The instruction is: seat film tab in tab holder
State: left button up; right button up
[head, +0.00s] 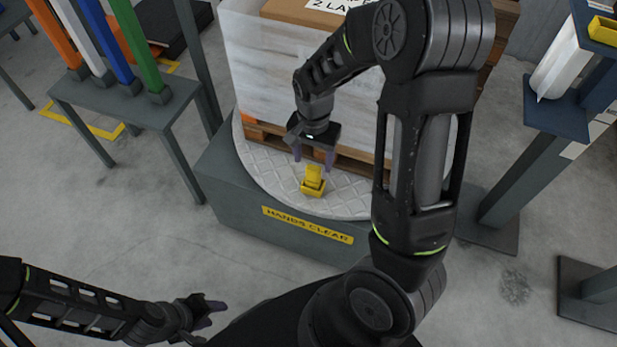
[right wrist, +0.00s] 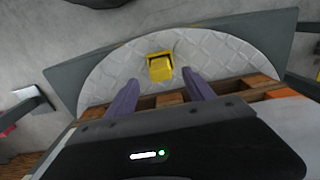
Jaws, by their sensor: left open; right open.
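A yellow tab holder (head: 313,187) sits on the round light-grey turntable (head: 345,205), near its front edge. A yellow piece that looks like the film tab (head: 314,173) stands at the holder; I cannot tell whether it is fully inside. The holder also shows in the right wrist view (right wrist: 160,66), just beyond the fingertips. My right gripper (head: 313,166) is open and empty above and behind the holder, its purple fingers (right wrist: 160,88) apart and not touching it. My left gripper (head: 214,312) is open and empty, low at the lower left, away from the turntable.
A wrapped load (head: 270,70) on a wooden pallet (head: 262,134) stands on the turntable behind my right gripper. A yellow "HANDS CLEAR" label (head: 307,225) is on the base front. A stand with coloured posts (head: 125,95) is at left; a blue-topped post stand (head: 540,130) is at right.

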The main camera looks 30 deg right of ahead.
aim_at(313, 174)
jog(key=shift+s+f, duration=0.1)
jog(key=shift+f, duration=0.8)
jog(key=shift+f+b, duration=0.3)
jog(key=shift+f, duration=0.15)
jog(key=f, duration=0.2)
jog(key=f+b, duration=0.1)
jog(key=f, duration=0.2)
jog(key=shift+w+d+f, duration=0.1)
jog(key=shift+w+d, duration=0.05)
jog(key=shift+w, duration=0.05)
jog(key=shift+c, duration=0.2)
grip_shut()
